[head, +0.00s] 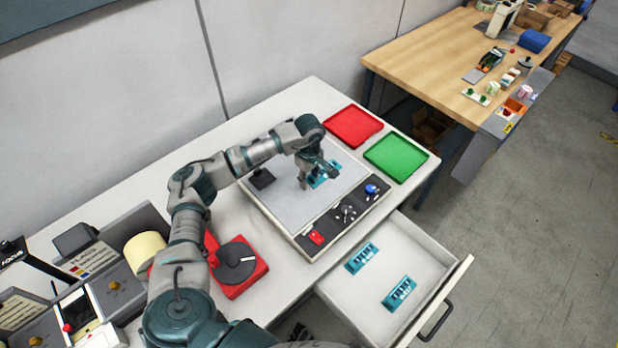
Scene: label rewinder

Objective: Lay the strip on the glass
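The glass (285,205) is the pale square top of the light-box device in the middle of the table. A teal strip (331,171) with dark markings is at the right part of the glass, partly hidden by my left gripper. My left gripper (317,180) is low over the glass, right at this strip. I cannot tell whether its fingers grip the strip or whether the strip touches the glass. Two more teal strips, one (361,258) nearer the hinge side and one (399,293) nearer the front, lie in the open drawer (425,262).
A small black block (262,178) is at the glass's left edge. A control panel (345,213) runs along its front. Red (353,126) and green (396,157) trays lie behind at right. A red base with a black disc (236,263) stands near my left arm.

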